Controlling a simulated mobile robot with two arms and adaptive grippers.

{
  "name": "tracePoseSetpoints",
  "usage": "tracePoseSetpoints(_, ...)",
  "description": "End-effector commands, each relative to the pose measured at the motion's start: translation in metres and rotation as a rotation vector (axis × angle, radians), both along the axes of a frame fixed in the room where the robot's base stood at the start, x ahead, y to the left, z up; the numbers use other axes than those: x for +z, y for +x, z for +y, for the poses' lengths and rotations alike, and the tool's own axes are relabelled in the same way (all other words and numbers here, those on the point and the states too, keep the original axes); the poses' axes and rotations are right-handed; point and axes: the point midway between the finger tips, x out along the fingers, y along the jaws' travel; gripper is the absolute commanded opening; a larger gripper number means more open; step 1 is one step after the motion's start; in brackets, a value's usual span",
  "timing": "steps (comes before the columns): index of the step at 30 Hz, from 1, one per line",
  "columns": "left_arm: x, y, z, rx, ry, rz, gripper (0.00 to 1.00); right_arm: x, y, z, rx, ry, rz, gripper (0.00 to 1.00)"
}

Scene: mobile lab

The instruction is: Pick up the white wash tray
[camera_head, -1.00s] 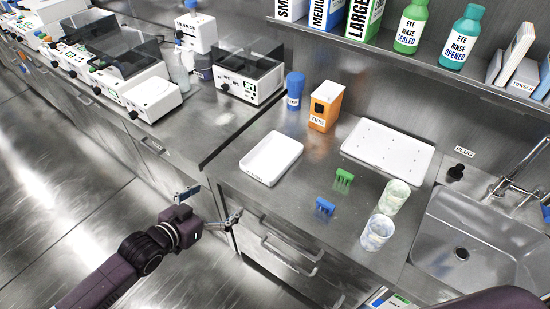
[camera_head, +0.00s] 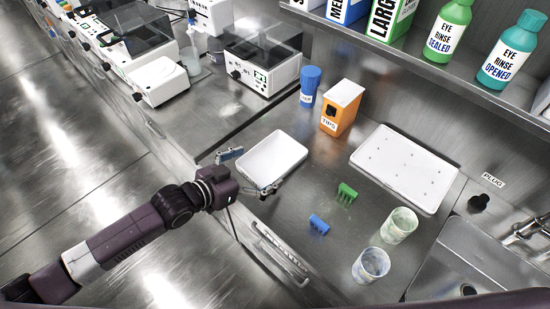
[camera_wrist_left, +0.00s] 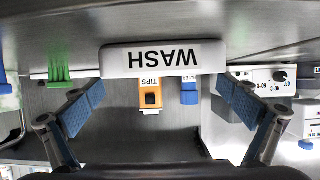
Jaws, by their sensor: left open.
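The white wash tray (camera_head: 274,157) is a shallow open box lying on the steel counter near its front edge. In the left wrist view, which is upside down, its front wall (camera_wrist_left: 114,62) shows the label WASH. My left gripper (camera_head: 249,172) is open and empty at the tray's front end, with one finger towards each side of that end. In the left wrist view the two blue-padded fingers of my left gripper (camera_wrist_left: 160,91) are spread wide, and the tray's end lies ahead between them. No contact is clear. My right gripper is out of sight.
Right of the tray are a green rack (camera_head: 347,192), a blue rack (camera_head: 319,225), two cups (camera_head: 399,225) (camera_head: 371,265) and a flat white board (camera_head: 404,168). Behind stand an orange tips box (camera_head: 342,107) and a blue bottle (camera_head: 310,86). A sink (camera_head: 460,262) is at right.

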Motion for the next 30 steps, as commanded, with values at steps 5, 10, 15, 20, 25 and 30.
tracePoseSetpoints(5,-0.004,0.013,-0.012,0.0,-0.001,0.0,1.0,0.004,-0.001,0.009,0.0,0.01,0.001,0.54)
tracePoseSetpoints(10,-0.011,0.031,-0.027,0.0,-0.001,-0.001,1.0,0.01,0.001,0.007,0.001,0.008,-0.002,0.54)
tracePoseSetpoints(15,-0.018,0.041,-0.037,0.0,-0.001,0.001,1.0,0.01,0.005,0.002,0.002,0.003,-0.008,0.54)
tracePoseSetpoints(20,-0.02,0.042,-0.038,0.0,0.001,0.001,1.0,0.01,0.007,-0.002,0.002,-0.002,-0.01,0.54)
tracePoseSetpoints(25,-0.02,0.042,-0.038,0.0,0.0,0.0,0.93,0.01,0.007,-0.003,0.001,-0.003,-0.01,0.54)
tracePoseSetpoints(30,-0.02,0.042,-0.038,0.0,0.0,0.0,0.75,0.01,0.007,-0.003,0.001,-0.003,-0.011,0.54)
